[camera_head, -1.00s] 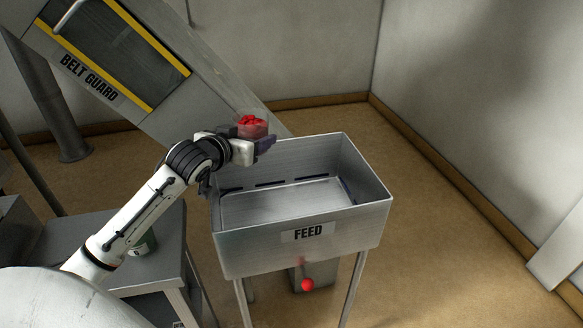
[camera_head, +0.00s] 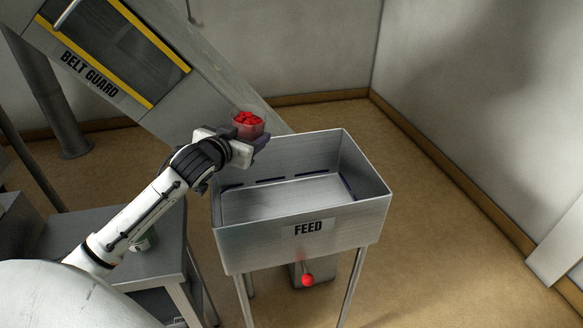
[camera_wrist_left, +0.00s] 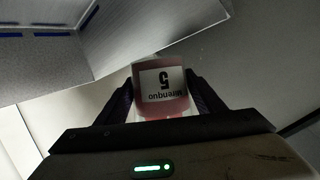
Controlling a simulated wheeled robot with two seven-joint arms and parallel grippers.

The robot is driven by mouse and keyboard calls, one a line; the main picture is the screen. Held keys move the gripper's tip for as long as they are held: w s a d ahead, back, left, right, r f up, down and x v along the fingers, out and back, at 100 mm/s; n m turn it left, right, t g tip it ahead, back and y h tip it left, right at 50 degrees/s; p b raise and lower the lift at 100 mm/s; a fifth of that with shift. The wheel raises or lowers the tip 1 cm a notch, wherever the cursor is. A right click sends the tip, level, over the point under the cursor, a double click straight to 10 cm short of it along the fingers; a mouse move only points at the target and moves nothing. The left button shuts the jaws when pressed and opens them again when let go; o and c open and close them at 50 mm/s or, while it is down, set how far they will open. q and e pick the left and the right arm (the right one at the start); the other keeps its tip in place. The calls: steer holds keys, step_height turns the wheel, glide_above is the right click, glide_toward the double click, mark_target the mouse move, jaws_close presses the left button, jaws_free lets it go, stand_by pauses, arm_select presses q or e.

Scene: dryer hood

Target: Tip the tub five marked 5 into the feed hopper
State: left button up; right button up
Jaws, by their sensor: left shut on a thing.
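A clear tub (camera_head: 249,127) filled with red pieces is held upright by my left gripper (camera_head: 255,143), just beyond the back left corner of the hopper. In the left wrist view the tub (camera_wrist_left: 163,100) shows a white label with "Mirenquo" and 5, upside down in the picture, between the two dark fingers of my left gripper (camera_wrist_left: 163,106). The metal feed hopper (camera_head: 307,250), marked FEED, is open on top and looks empty. Its wall also shows in the left wrist view (camera_wrist_left: 120,30). My right gripper is not in view.
A grey table (camera_head: 115,240) stands left of the hopper, with a partly hidden greenish container on it. The sloping belt guard (camera_head: 89,73) is behind the left arm. A red knob (camera_head: 307,280) sits below the hopper front. Floor to the right is clear.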

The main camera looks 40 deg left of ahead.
mark_target(258, 136)
arm_select(q)
steer(key=shift+w+d+r+m+y, duration=0.1)
steer(key=shift+d+r+m+y, duration=0.45)
steer(key=shift+r+m, duration=0.15)
steer(key=shift+d+f+b, duration=0.1)
steer(key=shift+f+b, duration=0.25)
steer(key=shift+b, duration=0.1)
steer(key=shift+d+m+t+y+b, duration=0.25)
steer(key=shift+m+t+y+b, duration=0.1)
steer(key=shift+m+b, duration=0.15)
steer(key=shift+d, duration=0.1)
steer(key=shift+d+r+m+b, duration=0.45)
steer(key=shift+d+m+b, duration=0.1)
steer(key=shift+m+b, duration=0.25)
steer(key=shift+d+f+m+t+y+b, duration=0.2)
steer(key=shift+m+t+y+b, duration=0.25)
steer(key=shift+m+y+b, duration=0.65)
steer(key=shift+f+m+h+b, duration=0.2)
steer(key=shift+m+h+b, duration=0.15)
steer(key=shift+b, duration=0.6)
steer(key=shift+f+m+t+b, duration=0.25)
steer(key=shift+m+t+b, duration=0.25)
steer(key=shift+m+b, duration=0.3)
stand_by(0.6)
steer(key=shift+d+r+m+t, duration=0.1)
steer(key=shift+r+m+t, duration=0.2)
steer(key=shift+r+m, duration=0.35)
stand_by(0.8)
